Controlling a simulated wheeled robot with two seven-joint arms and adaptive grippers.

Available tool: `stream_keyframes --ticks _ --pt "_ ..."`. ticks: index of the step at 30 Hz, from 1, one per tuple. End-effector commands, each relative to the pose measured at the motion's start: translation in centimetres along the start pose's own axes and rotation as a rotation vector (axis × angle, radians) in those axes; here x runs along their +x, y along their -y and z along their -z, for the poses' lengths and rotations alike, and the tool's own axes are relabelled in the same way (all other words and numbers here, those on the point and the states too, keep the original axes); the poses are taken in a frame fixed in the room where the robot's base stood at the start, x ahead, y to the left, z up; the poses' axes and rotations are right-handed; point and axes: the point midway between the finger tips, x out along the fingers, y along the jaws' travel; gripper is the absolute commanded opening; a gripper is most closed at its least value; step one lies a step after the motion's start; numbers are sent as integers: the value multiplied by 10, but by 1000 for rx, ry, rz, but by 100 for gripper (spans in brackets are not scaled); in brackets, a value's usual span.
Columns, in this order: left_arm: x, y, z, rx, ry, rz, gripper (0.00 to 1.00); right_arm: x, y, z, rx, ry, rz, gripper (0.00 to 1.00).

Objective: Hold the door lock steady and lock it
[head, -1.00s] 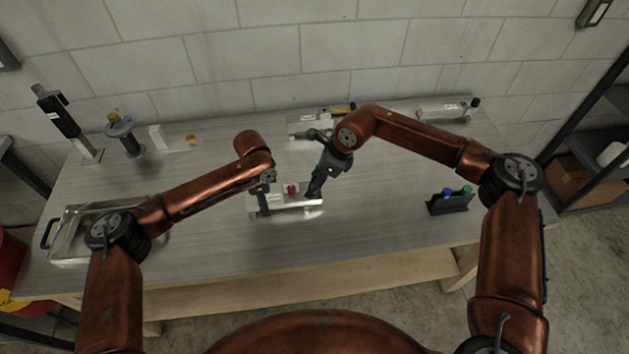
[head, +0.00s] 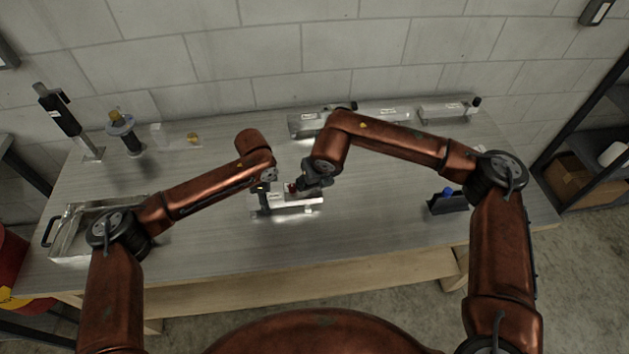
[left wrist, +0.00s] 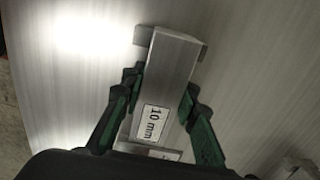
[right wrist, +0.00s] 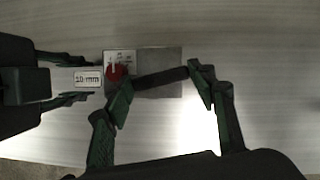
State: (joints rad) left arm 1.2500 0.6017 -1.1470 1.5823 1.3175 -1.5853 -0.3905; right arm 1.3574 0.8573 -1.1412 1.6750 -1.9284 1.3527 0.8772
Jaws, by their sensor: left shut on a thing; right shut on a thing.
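The door lock (head: 298,209) is a silvery aluminium block with a white label on the table's middle; its "10 mm" label (left wrist: 153,122) is readable in the left wrist view. A red part (right wrist: 116,73) shows on top of it in the right wrist view. My left gripper (head: 264,203) is shut on the lock's left part, one finger on each side. My right gripper (head: 308,182) is above the lock's right part, just right of the red part. It is shut on a dark bar (right wrist: 160,78) that spans between its fingers. The bar's attachment is partly hidden.
Several labelled aluminium pieces (head: 440,112) stand along the table's back. A metal tray (head: 70,232) is at the left, a black holder (head: 448,203) at the right, partly behind my right arm. Upright devices (head: 125,132) stand back left. The table front is clear.

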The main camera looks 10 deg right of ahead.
Motion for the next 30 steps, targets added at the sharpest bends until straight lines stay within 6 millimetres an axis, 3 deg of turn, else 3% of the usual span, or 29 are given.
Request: stream_keyframes --ticks 12,30 --pt "1 -1 0 3 1 -3 0 0 0 -1 199 1 82 28" --pt "1 -1 0 1 2 -3 0 0 0 -1 234 2 97 28"
